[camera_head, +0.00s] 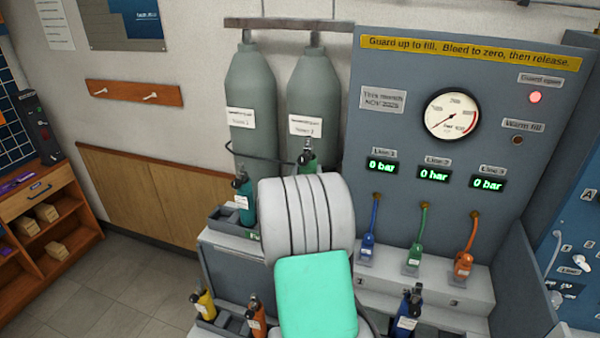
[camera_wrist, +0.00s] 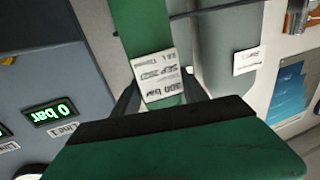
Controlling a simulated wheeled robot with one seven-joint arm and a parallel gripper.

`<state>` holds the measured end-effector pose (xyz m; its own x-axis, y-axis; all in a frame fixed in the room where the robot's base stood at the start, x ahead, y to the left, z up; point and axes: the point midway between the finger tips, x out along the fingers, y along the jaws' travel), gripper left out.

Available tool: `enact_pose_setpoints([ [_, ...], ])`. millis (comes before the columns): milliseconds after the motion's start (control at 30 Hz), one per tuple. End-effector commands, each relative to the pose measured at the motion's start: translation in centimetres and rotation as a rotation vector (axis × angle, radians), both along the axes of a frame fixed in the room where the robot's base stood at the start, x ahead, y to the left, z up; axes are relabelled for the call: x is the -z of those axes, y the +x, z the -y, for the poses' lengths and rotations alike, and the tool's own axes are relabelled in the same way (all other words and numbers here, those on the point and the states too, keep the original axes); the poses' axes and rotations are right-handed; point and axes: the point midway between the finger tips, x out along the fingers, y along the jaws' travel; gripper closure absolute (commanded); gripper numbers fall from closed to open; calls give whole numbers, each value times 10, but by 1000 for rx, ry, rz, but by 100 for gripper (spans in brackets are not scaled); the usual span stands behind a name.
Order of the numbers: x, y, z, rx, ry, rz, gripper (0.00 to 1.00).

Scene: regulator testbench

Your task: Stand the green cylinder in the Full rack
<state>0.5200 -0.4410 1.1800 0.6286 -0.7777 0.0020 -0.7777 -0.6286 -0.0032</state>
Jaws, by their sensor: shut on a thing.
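The green cylinder (camera_wrist: 143,32) is between the dark fingers of my gripper (camera_wrist: 160,98) in the wrist view, with its white label facing the camera. In the head view only the top of the green cylinder (camera_head: 308,161) shows above my pale arm, looking upright; its lower part and my gripper are hidden. The grey rack (camera_head: 231,226) at left centre holds a teal cylinder (camera_head: 243,203) at its left. Its label, starting "Fu", is partly covered by my arm, as is the rack's right side.
A lower rack at the front holds a yellow cylinder (camera_head: 206,305) and an orange cylinder (camera_head: 256,319). A blue cylinder (camera_head: 407,314) stands at lower right. Two large grey cylinders (camera_head: 252,100) stand behind. The gauge panel (camera_head: 475,95) and hose connectors (camera_head: 414,255) are at right.

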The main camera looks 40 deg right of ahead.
Motion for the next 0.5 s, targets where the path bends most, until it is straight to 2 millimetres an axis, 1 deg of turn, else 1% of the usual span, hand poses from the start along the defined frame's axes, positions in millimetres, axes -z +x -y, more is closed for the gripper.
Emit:
enact_pose_setpoints([
  [33,-3,1,0,-1,-7,7,100],
  [167,5,1,0,-1,-7,6,100],
  [500,34,2,0,-2,-6,5,100],
])
